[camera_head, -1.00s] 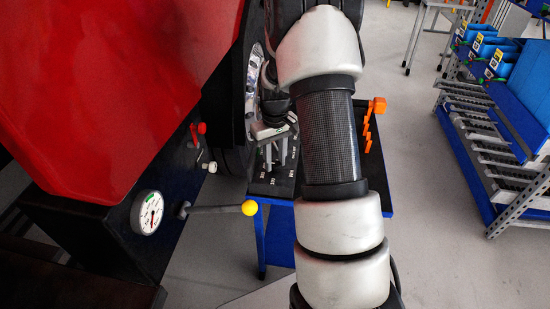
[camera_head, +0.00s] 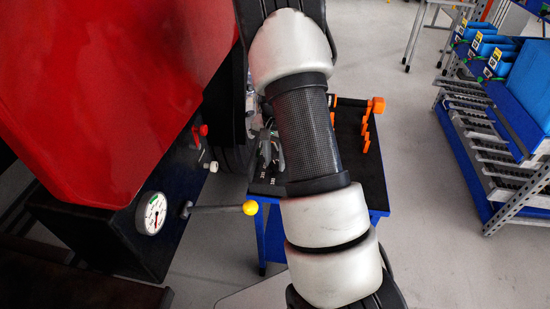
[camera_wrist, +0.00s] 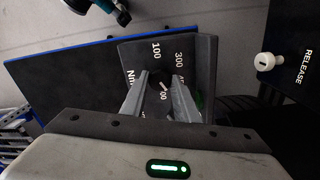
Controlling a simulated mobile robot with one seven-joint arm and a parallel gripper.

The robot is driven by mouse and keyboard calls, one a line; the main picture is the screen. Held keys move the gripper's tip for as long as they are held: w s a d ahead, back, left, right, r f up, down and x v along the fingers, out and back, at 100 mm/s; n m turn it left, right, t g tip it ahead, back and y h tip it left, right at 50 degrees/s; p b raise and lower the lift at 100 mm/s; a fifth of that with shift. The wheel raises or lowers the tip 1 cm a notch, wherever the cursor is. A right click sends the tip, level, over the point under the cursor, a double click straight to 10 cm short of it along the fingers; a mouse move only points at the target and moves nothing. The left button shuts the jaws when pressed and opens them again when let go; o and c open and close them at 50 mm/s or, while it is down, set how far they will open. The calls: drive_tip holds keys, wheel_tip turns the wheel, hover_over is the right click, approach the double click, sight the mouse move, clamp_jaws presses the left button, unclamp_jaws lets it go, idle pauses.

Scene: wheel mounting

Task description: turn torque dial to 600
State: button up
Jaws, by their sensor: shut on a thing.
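The torque dial (camera_wrist: 160,80) shows in the wrist view as a small dark knob with a pale mark. It sits on a dark panel (camera_wrist: 135,55) printed with 100, 300, "Nm" and a partly covered number ending in 00. My gripper (camera_wrist: 160,83) is shut on the dial, a finger on each side. The fingers hide part of the scale, and I cannot tell which number the dial points to. In the head view my arm covers the dial and most of my gripper.
A dark table with a blue edge (camera_head: 378,190) bears orange-handled tools (camera_head: 366,128). At left are a red machine (camera_head: 100,90), a gauge (camera_head: 151,213) and a yellow-knobbed lever (camera_head: 249,208). A white RELEASE knob (camera_wrist: 268,60) stands right of the dial panel in the wrist view. A blue-bin rack (camera_head: 510,100) is far right.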

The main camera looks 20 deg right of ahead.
drive_tip(key=m+p, duration=0.1)
drive_tip(key=m, duration=0.4)
drive_tip(key=shift+m+p, duration=0.3)
drive_tip(key=shift+p, duration=0.1)
idle(0.3)
drive_tip(key=o, duration=1.1)
drive_tip(key=shift+c, duration=0.2)
drive_tip(key=shift+r, duration=0.1)
wheel_tip(320, 180, up, 17)
drive_tip(key=p, duration=0.2)
drive_tip(key=shift+r, duration=0.15)
